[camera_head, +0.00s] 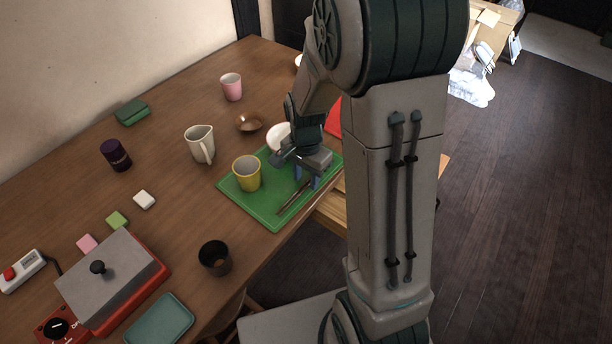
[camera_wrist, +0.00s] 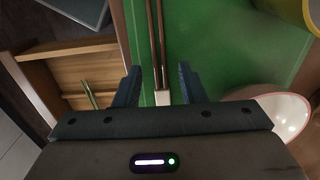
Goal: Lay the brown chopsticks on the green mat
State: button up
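The brown chopsticks (camera_head: 293,198) lie side by side on the green mat (camera_head: 262,212), near its front right edge. In the wrist view the chopsticks (camera_wrist: 157,40) run away from my gripper over the green mat (camera_wrist: 205,45). A small white piece (camera_wrist: 162,98) shows at their near end; I cannot tell if it is part of them. My gripper (camera_head: 306,179) is over the mat's right part. In the wrist view my gripper (camera_wrist: 160,72) is open, its blue fingers on either side of the chopsticks' line with gaps, holding nothing.
A yellow cup (camera_head: 247,174) stands on the mat, left of my gripper. A white bowl (camera_head: 277,136) is behind it. A white pitcher (camera_head: 200,144), brown bowl (camera_head: 249,123) and dark cup (camera_head: 214,258) stand nearby. An open wooden drawer (camera_wrist: 75,75) shows beside the mat.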

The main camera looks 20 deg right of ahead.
aim_at(306, 184)
notch_tip(306, 184, up, 12)
jog(key=f+p, duration=0.1)
jog(key=p, duration=0.1)
jog(key=s+r+n+t, duration=0.2)
jog(key=s+r+n, duration=0.3)
jog(key=s+n, duration=0.6)
jog(key=s, duration=0.3)
jog(key=shift+a, duration=0.4)
jog(key=shift+w+r, duration=0.1)
jog(key=shift+r, duration=0.05)
notch_tip(306, 184, up, 9)
jog(key=p, duration=0.8)
jog(key=shift+d+t, duration=0.2)
jog(key=shift+t, duration=0.2)
